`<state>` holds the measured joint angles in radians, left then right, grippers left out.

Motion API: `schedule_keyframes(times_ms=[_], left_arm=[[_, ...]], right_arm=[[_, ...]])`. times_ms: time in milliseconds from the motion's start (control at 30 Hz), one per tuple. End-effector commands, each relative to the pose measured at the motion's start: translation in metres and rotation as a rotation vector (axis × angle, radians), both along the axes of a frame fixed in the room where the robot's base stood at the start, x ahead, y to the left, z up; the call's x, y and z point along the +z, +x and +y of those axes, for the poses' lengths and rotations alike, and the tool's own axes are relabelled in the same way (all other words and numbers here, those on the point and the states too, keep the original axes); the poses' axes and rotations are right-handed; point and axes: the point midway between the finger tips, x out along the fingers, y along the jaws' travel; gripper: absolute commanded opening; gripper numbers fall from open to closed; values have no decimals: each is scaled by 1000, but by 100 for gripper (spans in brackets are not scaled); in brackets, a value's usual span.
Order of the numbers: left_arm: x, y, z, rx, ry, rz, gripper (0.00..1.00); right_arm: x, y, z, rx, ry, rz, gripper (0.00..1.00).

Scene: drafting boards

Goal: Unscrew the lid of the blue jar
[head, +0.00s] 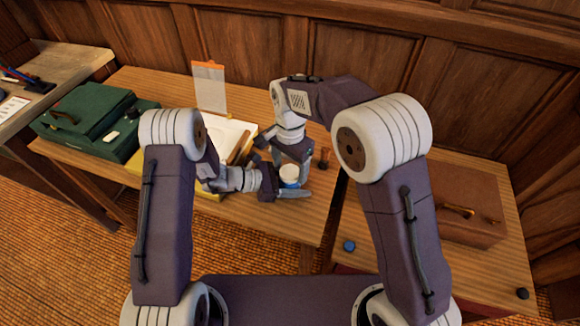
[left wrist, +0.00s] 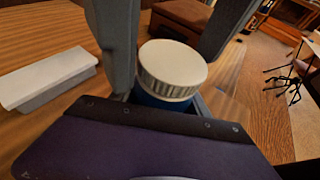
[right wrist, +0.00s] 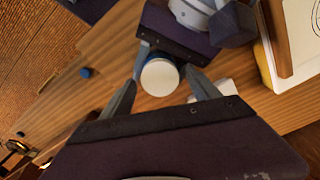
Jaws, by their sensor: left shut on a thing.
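The blue jar (head: 290,183) stands upright on the wooden table, with a broad white lid (head: 289,171) on it. In the left wrist view the ribbed lid (left wrist: 172,66) sits above the blue body (left wrist: 150,100). My left gripper (head: 292,190) comes in from the left and is shut on the jar's body, below the lid. My right gripper (head: 292,162) points down over the jar. In the right wrist view the lid (right wrist: 160,77) lies between the right gripper's fingertips (right wrist: 161,78), with a small gap on each side. The jar's lower part is mostly hidden.
A green case (head: 88,122) and a yellow-edged folder with paper (head: 222,138) lie left. A clipboard (head: 210,88) stands behind. A small brown cup (head: 324,157) is near the right gripper. A white block (left wrist: 48,77) lies beside the jar. A blue disc (head: 349,245) and brown case (head: 465,205) are right.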

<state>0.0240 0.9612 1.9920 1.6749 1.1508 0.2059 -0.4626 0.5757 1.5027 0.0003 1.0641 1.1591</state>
Motion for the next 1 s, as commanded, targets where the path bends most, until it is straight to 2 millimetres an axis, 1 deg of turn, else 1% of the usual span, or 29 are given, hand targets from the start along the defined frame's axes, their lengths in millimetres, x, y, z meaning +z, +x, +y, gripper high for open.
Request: schedule_keyframes(times_ms=[200,267,400,433,500,567,667,700,800,900,1000], left_arm=[[0,0,0,0,-1,-1,0],[0,0,0,0,-1,-1,0],[0,0,0,0,-1,-1,0],[1,0,0,0,-1,-1,0],[1,0,0,0,-1,-1,0],[1,0,0,0,-1,-1,0],[1,0,0,0,-1,-1,0],[1,0,0,0,-1,-1,0],[1,0,0,0,-1,-1,0],[1,0,0,0,-1,-1,0],[1,0,0,0,-1,-1,0]], right_arm=[[33,1,1,0,2,-3,71],[40,1,1,0,2,-3,71],[45,0,0,0,0,0,71],[45,0,0,-1,0,0,68],[44,0,0,-33,0,1,68],[45,-2,-1,-116,-4,8,68],[50,-4,-2,-341,-13,18,68],[52,-5,-2,-434,-17,20,68],[62,-5,-2,-638,-19,19,68],[70,-4,-1,-771,-16,14,68],[79,-1,0,-801,-3,1,68]])
